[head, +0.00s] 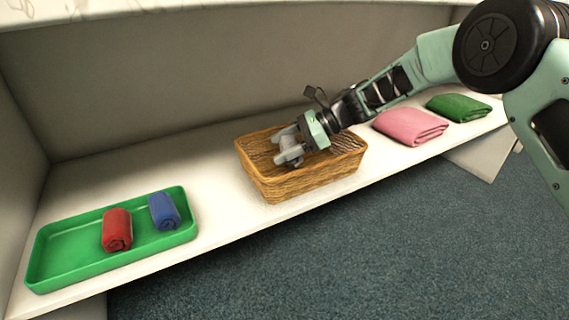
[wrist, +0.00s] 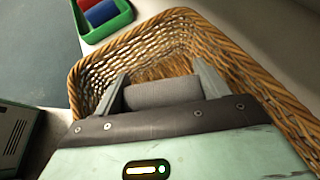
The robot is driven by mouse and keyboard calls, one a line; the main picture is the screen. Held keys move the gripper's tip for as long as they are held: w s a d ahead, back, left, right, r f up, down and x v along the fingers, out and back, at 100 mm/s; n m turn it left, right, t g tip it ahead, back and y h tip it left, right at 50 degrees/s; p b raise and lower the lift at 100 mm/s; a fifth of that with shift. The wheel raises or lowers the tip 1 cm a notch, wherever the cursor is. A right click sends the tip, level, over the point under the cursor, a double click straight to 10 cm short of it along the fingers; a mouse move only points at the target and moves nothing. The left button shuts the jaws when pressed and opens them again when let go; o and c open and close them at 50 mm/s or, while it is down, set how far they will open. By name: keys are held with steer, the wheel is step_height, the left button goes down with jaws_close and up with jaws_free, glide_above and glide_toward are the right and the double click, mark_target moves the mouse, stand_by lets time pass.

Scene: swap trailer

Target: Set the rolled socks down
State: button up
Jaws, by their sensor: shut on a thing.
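My gripper (head: 287,146) is over and partly inside the wicker basket (head: 318,180) in the middle of the shelf. In the wrist view its two fingers (wrist: 162,90) are shut on a grey roll, the rolled socks (wrist: 163,93). The socks are inside the basket's rim in that view; whether they touch the basket's floor I cannot tell. The basket's woven wall also shows in the wrist view (wrist: 262,80). In the head view the fingers and wall mostly hide the socks.
A green tray (head: 70,262) at the left holds a red roll (head: 117,230) and a blue roll (head: 164,211). A folded pink cloth (head: 410,127) and a folded green cloth (head: 459,107) lie right of the basket. The white shelf (head: 215,190) is bare between tray and basket.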

step_height(320, 180, down, 4)
steer(key=shift+r+b, duration=0.1)
steer(key=shift+b, duration=0.65)
steer(key=o, duration=1)
steer(key=shift+o, duration=0.2)
steer(key=shift+r, duration=0.15)
